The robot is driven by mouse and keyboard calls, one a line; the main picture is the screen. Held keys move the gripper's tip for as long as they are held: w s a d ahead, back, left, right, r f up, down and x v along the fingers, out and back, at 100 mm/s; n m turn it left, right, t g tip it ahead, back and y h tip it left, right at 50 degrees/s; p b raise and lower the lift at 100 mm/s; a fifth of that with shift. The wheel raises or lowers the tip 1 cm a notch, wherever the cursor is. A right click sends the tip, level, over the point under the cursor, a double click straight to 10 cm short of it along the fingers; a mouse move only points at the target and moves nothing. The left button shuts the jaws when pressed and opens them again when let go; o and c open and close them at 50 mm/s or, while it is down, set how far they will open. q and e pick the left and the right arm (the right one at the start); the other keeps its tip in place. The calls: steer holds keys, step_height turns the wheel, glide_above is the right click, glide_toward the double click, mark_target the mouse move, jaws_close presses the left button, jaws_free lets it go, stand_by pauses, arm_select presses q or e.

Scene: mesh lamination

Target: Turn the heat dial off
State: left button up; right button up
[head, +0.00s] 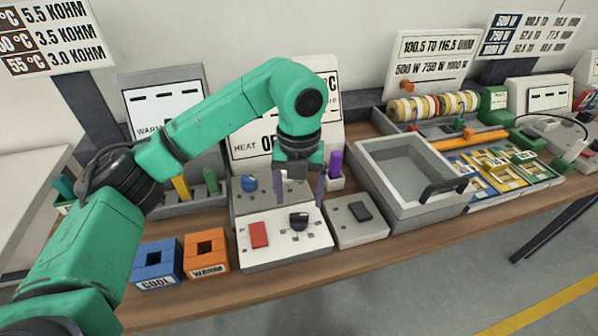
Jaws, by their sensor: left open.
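A white control box (270,248) sits at the front of the wooden bench. It carries a red rocker switch (259,234) and a black dial (299,221) with small marks around it. A grey unit behind it has a blue knob (249,183). The frame does not show clearly which knob is the heat dial. Whether the fingertips reach down beside the dial is hard to tell. My right gripper is out of view.
Blue "COOL" (158,283) and orange "WARM" (207,268) blocks stand left of the box. A small grey box with a black switch (360,211) is close on the right, then a grey basin (412,205) with a black handle. A purple marker (335,165) stands behind the gripper.

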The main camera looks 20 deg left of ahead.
mark_target(299, 215)
arm_select(q)
step_height(299, 215, up, 8)
steer(key=p, duration=0.1)
